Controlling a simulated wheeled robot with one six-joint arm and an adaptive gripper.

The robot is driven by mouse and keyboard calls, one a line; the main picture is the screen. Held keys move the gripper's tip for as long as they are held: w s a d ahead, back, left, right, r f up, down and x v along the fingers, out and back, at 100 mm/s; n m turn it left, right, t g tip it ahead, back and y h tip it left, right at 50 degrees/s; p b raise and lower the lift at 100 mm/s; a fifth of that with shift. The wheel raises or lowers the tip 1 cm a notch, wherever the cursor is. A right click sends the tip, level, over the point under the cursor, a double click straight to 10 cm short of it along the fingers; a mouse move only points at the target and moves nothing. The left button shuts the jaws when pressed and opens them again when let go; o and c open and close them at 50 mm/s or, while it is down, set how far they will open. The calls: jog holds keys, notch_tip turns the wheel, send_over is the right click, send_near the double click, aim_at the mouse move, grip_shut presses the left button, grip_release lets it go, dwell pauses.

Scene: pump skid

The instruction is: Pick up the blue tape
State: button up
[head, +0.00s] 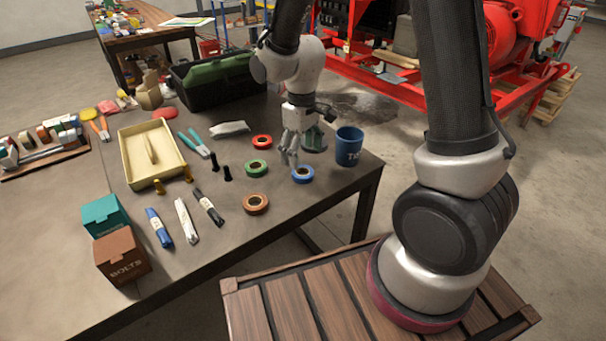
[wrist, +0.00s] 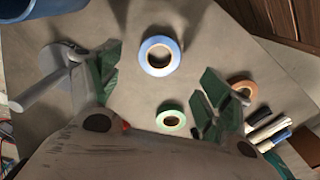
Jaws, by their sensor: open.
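The blue tape (head: 302,174) lies flat on the table near its right edge. In the wrist view the blue tape (wrist: 160,56) shows as a ring between and beyond my fingertips. My gripper (head: 290,150) is above the table, just behind and left of the blue tape, pointing down. In the wrist view its two green-padded fingers (wrist: 160,80) are spread wide with nothing between them. The gap in height between fingers and tape is hard to judge.
A green tape (head: 256,168), a red tape (head: 262,142) and an orange tape (head: 256,204) lie nearby. A blue mug (head: 348,146) stands right of my gripper, close to the table edge. Markers (head: 208,207) lie left. Bare table lies in front of the blue tape.

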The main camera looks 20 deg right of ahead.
aim_at(302, 168)
notch_tip(302, 168, down, 6)
jog(key=shift+d+f, duration=0.1)
jog(key=c, duration=1)
